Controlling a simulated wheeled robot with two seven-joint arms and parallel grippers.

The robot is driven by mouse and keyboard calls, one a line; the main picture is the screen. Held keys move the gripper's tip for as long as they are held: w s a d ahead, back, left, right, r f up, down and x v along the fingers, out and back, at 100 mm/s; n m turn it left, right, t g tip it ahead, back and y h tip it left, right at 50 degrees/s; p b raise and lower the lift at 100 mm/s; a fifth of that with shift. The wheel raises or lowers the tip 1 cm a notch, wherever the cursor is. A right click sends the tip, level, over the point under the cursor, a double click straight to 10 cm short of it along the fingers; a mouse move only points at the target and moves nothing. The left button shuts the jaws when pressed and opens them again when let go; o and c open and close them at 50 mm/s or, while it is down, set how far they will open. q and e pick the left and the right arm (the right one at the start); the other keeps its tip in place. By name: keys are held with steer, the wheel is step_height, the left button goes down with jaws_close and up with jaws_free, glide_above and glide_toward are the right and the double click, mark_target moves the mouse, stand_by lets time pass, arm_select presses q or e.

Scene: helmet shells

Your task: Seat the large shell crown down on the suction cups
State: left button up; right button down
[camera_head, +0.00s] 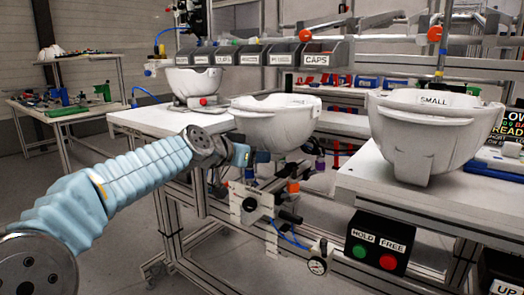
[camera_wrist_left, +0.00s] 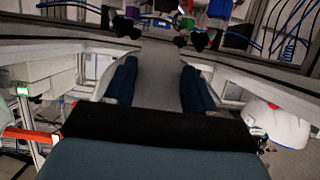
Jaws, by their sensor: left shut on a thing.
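A white shell (camera_head: 275,122) is in the middle of the head view, rim up and crown down, above the fixture between two white tables. My left gripper (camera_head: 242,156) is at its lower left side, shut on it. In the left wrist view the two dark finger pads of my left gripper (camera_wrist_left: 160,88) stand either side of a grey surface (camera_wrist_left: 158,62). Dark suction cups (camera_wrist_left: 123,26) show at the top of that view. In the head view the shell mostly hides the cups, and I cannot tell whether it touches them. My right gripper is out of view.
A shell marked SMALL (camera_head: 434,132) stands on the right table (camera_head: 372,180). Another shell (camera_head: 194,84) is at the back left. A HOLD/FREE button box (camera_head: 376,243) and a gauge (camera_head: 317,266) are below. Labelled bins (camera_head: 262,54) line the back.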

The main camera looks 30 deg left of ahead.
mark_target(265, 187)
arm_select(q)
steer(key=shift+r, duration=0.1)
